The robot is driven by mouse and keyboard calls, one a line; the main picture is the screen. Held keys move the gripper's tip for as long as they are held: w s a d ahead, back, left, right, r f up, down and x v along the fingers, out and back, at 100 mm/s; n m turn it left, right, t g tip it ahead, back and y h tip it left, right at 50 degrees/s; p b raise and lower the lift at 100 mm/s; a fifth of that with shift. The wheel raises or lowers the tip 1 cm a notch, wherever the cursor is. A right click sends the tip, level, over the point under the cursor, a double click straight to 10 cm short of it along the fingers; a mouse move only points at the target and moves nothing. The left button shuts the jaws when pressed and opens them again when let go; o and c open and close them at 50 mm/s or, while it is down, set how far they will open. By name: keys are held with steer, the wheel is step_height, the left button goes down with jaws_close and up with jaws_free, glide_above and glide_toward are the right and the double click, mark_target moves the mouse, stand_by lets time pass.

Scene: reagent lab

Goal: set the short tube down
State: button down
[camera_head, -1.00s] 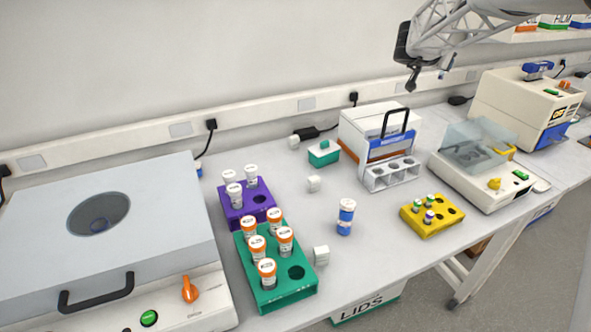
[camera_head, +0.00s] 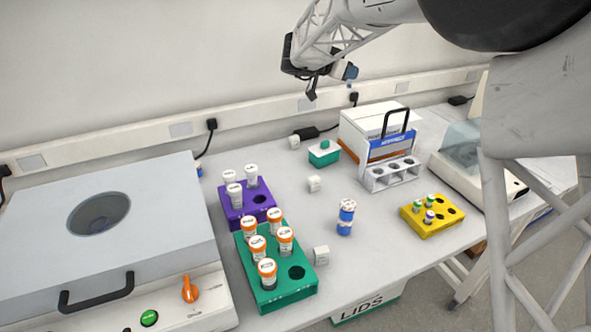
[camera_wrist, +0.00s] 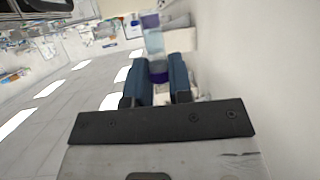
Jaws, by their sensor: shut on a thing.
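My gripper (camera_wrist: 159,66) is shut on a short tube (camera_wrist: 154,42) in the wrist view. The tube is pale and see-through, with purple at both ends, and sits between the two blue fingers. In the head view my gripper (camera_head: 350,73) is high above the bench near the back wall, clear of everything, and the held tube is too small to make out well. The yellow rack (camera_head: 418,228) stands at the right of the bench with several short tubes in it and some empty holes.
A green rack (camera_head: 281,296) holds orange-capped bottles; a purple rack (camera_head: 236,214) holds white-capped ones. A blue-and-white bottle (camera_head: 346,217) stands alone mid-bench. A white device with a holed front (camera_head: 393,174) stands behind. A large lidded machine (camera_head: 150,225) fills the left.

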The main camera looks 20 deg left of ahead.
steer(key=s+a+f, duration=0.3)
steer(key=s+a, duration=0.7)
steer(key=a, duration=0.3)
step_height(320, 180, down, 11)
steer(key=shift+a, duration=0.1)
step_height(320, 180, down, 6)
stand_by(0.3)
steer(key=shift+f, duration=1.85)
steer(key=shift+f, duration=0.65)
